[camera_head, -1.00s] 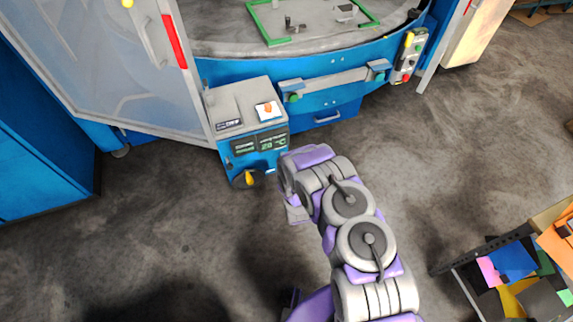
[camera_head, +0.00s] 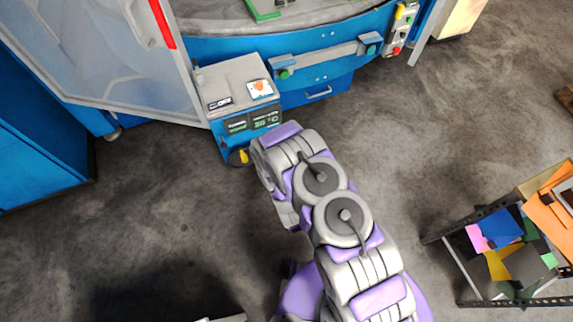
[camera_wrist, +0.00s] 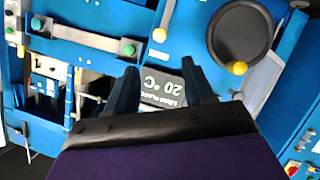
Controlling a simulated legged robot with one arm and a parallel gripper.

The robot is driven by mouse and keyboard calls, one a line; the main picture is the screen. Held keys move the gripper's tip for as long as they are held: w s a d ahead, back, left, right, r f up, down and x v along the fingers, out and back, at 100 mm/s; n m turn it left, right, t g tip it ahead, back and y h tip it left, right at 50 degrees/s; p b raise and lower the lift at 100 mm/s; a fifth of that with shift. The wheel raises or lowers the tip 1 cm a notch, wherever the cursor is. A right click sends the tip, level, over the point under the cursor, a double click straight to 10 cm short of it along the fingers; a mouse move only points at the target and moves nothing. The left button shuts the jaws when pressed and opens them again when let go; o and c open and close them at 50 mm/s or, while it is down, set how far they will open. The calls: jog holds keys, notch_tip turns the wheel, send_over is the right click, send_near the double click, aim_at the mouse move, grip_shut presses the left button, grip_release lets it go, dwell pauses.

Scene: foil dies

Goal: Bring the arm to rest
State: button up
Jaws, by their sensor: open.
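My gripper (camera_wrist: 160,68) shows in the wrist view with its two dark blue fingers spread apart and nothing between them. Beyond the fingers is the display (camera_wrist: 162,88) of the blue machine, reading 20 °C upside down. In the head view my arm (camera_head: 342,215) is bent and reaches from the bottom up to just in front of the machine's control box (camera_head: 238,85). The gripper's fingers are hidden there behind the arm links. I cannot tell the exact gap between arm and box.
The blue machine (camera_head: 310,50) fills the top, with a clear guard panel (camera_head: 95,50) at its left. A dark metal rack (camera_head: 470,285) with coloured sheets stands at the lower right. The grey floor is open between the machine and the rack.

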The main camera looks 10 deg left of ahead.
dwell(0.5)
jog(key=w+d+r+m+g+h, duration=0.3)
jog(key=w+d+r+m, duration=0.1)
jog(key=w+r, duration=0.25)
jog(key=s+d+r+m+g+h+b, duration=0.1)
jog(key=s+d+r+g, duration=0.15)
jog(key=r, duration=0.45)
jog(key=s+d+r+m+g, duration=0.1)
jog(key=d+r+m, duration=0.1)
jog(key=d+r, duration=0.3)
jog(key=s+d+r+m+g, duration=0.1)
jog(key=s+d+r+g, duration=0.1)
jog(key=s+r, duration=0.5)
jog(key=s+d+r+m+g, duration=0.1)
jog(key=s+d+r+g, duration=0.2)
jog(key=s, duration=1.2)
jog(key=s+d+r+g+h+b, duration=0.1)
jog(key=s+d+r+g, duration=0.2)
jog(key=s+r, duration=0.8)
jog(key=shift+s+d+r+m, duration=0.4)
jog(key=shift+d+r, duration=0.25)
jog(key=shift+d, duration=0.55)
jog(key=shift+c, duration=0.3)
